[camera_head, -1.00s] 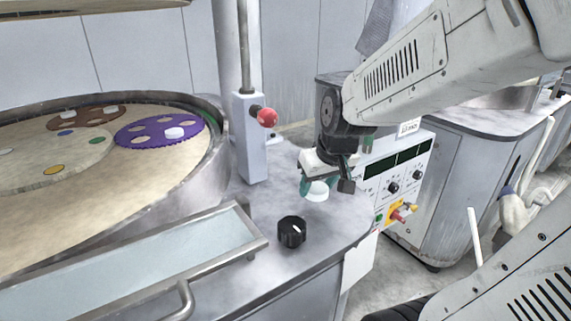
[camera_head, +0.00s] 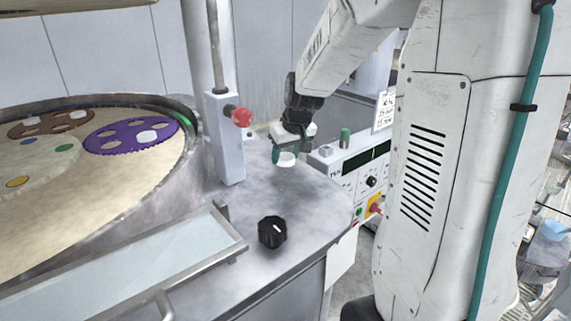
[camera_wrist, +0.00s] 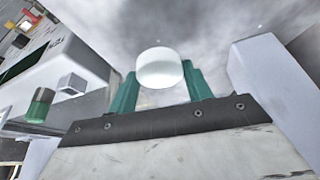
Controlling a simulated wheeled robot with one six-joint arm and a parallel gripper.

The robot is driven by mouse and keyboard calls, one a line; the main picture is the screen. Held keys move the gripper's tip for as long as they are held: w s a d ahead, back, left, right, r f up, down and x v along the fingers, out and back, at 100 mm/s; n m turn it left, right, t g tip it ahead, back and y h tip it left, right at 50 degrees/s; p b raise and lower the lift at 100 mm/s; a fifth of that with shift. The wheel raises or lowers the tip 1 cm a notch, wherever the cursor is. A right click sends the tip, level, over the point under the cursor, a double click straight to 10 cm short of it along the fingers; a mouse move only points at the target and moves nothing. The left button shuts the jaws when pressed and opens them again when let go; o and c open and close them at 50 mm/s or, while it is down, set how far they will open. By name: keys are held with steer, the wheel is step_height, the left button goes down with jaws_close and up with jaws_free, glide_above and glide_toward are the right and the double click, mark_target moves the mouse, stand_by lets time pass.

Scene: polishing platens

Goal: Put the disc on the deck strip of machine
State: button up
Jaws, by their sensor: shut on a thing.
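My gripper (camera_head: 286,156) is shut on a small white disc (camera_head: 286,160). In the wrist view the disc (camera_wrist: 160,68) sits between the two green fingertips. My gripper holds it over the grey deck strip (camera_head: 312,200) of the machine, towards its far end, between the post and the control panel. I cannot tell whether the disc touches the deck or hangs just above it.
A black knob (camera_head: 272,232) stands on the deck nearer to me. A post (camera_head: 224,140) with a red ball knob (camera_head: 242,118) rises at the left. The control panel (camera_head: 362,172) is at the right. A round platen (camera_head: 120,205) with a purple carrier (camera_head: 118,137) lies at the left.

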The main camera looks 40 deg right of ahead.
mark_target(288, 158)
steer(key=shift+w+d+f, duration=0.1)
steer(key=shift+f, duration=1.65)
steer(key=shift+f, duration=0.15)
steer(key=o, duration=1)
